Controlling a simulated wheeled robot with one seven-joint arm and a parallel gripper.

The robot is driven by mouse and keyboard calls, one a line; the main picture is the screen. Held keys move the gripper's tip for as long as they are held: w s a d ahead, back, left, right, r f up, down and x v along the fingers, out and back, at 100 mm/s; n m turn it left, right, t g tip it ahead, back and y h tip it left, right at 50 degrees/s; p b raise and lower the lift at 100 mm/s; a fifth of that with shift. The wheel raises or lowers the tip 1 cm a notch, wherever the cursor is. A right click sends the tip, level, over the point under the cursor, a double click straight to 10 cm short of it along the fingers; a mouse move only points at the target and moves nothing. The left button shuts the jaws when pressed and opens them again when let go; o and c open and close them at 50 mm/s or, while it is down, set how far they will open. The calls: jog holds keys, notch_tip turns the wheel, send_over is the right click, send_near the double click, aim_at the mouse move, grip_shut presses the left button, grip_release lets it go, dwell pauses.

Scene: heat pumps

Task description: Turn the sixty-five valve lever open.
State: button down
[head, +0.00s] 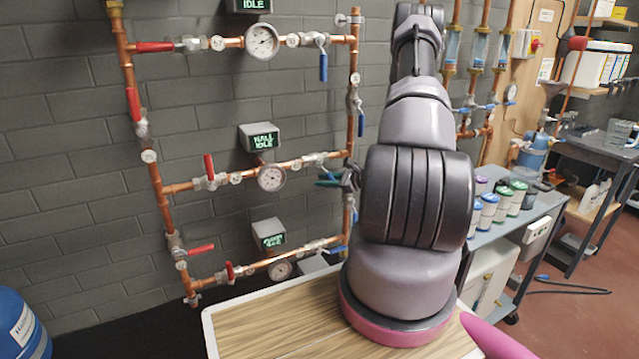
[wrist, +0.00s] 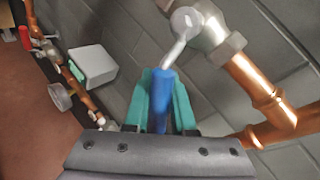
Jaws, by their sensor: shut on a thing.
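A blue valve lever (wrist: 160,98) sits between the teal fingers of my gripper (wrist: 163,85) in the wrist view, and the gripper is shut on it. The lever's pale metal neck (wrist: 183,32) runs up to a valve body on a copper pipe. In the head view my gripper (head: 329,180) is at the right end of the middle pipe row, beside the right upright pipe, partly hidden by my arm. The numbers on the round white tags cannot be read, so I cannot tell which valve is sixty-five.
Other blue levers (head: 323,67) hang on the top row and the right upright pipe. Red levers (head: 155,47) are on the left. Gauges (head: 262,42) and small display boxes (head: 260,137) stand close by. A cart with coloured jars (head: 488,210) is at right.

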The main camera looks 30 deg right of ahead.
jog(key=d+n+h, duration=0.1)
jog(key=d+r+n+h, duration=0.1)
jog(key=shift+d+r+n+g+h, duration=0.2)
jog(key=shift+n+g+h, duration=0.2)
jog(key=shift+d+r+n+h, duration=0.5)
jog(key=shift+r+n+h, duration=0.2)
jog(key=shift+h, duration=0.2)
jog(key=shift+d+r+n+h, duration=0.5)
jog(key=shift+r+n+h, duration=0.1)
jog(key=shift+n+h, duration=0.25)
jog(key=c, duration=0.8)
grip_release()
jog(key=shift+o, duration=0.2)
jog(key=shift+w, duration=0.1)
